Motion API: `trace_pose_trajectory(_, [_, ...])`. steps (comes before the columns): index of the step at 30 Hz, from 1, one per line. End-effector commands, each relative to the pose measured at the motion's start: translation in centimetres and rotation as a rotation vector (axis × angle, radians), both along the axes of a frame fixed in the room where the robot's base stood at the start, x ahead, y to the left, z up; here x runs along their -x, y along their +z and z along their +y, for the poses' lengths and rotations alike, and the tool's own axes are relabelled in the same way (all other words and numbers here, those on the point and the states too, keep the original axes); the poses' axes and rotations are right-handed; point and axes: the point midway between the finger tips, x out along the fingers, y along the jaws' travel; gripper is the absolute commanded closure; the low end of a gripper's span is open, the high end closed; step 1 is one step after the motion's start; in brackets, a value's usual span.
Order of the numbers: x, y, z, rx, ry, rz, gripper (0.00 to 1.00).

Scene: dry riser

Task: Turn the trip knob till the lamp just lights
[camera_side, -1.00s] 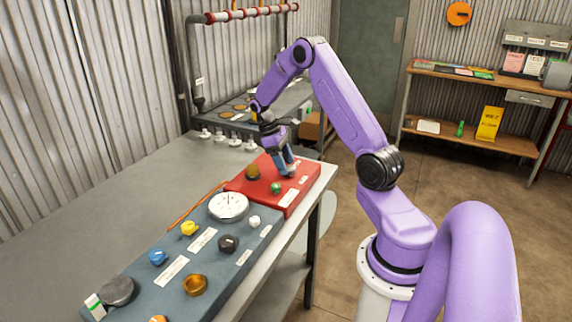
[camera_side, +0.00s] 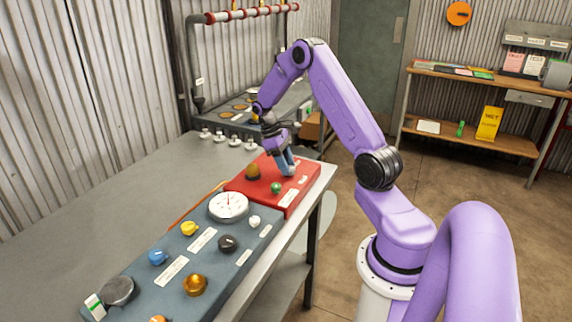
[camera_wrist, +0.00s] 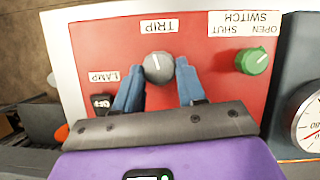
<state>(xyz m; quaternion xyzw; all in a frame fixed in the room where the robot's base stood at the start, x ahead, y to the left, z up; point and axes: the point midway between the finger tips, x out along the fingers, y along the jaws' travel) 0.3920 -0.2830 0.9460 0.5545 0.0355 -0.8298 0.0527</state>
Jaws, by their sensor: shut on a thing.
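The grey trip knob (camera_wrist: 158,68) sits on the red box (camera_side: 238,182) below the TRIP label (camera_wrist: 159,26). Its white mark points almost straight up in the wrist view. My gripper (camera_wrist: 158,78) is shut on the knob, with one blue finger on each side. In the side view my gripper (camera_side: 287,172) hides the knob. A LAMP label (camera_wrist: 103,76) lies left of the knob in the wrist view. A small dark fitting (camera_wrist: 101,101) sits beside it, partly cut off by my gripper; no glow shows on it.
A green switch knob (camera_wrist: 253,60) sits right of the trip knob on the same box; it also shows in the side view (camera_side: 277,188). A brown dome (camera_side: 253,172) stands on the box. A blue-grey panel (camera_side: 215,240) with a gauge (camera_side: 228,206) and several knobs adjoins it.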

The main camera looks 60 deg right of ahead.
Motion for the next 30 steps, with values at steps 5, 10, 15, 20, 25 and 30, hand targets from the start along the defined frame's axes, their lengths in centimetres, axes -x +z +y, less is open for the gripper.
trace_pose_trajectory(5, [0.0, 0.0, 0.0, 0.000, -0.023, 0.001, 0.91])
trace_pose_trajectory(10, [0.0, 0.1, 0.0, 0.000, -0.022, 0.001, 0.54])
trace_pose_trajectory(15, [0.0, 0.0, 0.0, 0.000, -0.022, 0.001, 0.34])
trace_pose_trajectory(20, [0.0, 0.1, 0.0, 0.000, -0.022, 0.000, 0.34])
trace_pose_trajectory(25, [-0.4, 0.9, 0.0, 0.002, -0.021, -0.002, 0.34])
trace_pose_trajectory(30, [-1.6, 3.5, 0.1, 0.002, -0.020, -0.005, 0.34])
